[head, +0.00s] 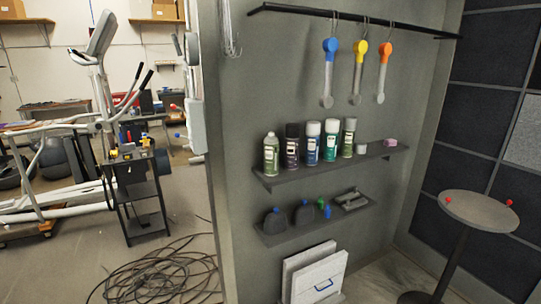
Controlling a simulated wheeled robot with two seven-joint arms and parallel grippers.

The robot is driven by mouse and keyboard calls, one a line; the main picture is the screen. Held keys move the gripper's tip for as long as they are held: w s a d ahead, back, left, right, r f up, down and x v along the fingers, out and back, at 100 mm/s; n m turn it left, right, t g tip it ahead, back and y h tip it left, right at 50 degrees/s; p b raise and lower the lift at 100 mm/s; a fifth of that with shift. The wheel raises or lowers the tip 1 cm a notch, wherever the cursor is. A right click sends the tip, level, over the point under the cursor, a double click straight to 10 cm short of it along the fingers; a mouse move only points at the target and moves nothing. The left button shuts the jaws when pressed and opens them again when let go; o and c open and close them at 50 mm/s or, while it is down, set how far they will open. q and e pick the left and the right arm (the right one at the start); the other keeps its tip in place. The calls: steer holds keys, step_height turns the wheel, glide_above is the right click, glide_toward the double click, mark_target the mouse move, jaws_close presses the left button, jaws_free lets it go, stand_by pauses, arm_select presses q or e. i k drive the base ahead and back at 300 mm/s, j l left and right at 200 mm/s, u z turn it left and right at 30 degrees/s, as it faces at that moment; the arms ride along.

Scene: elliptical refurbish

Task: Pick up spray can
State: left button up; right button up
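Several spray cans stand upright in a row on the upper wall shelf (340,165). From left to right I see a light green can (271,155), a dark can with a pale label (292,147), a blue can with a white top (313,144), a green-and-white can (331,140) and an olive-green can (349,138). The cans stand close together, with small gaps. Neither of my grippers shows in the head view.
A lower shelf (315,220) holds dark bottles. Tools with blue, yellow and orange heads hang from a rail (350,18) above. A round table (480,211) stands right, white panels (314,277) lean below, and a coiled cable (150,275) lies on the floor left.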

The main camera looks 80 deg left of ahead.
mark_target(270, 144)
steer(key=u, duration=2.5)
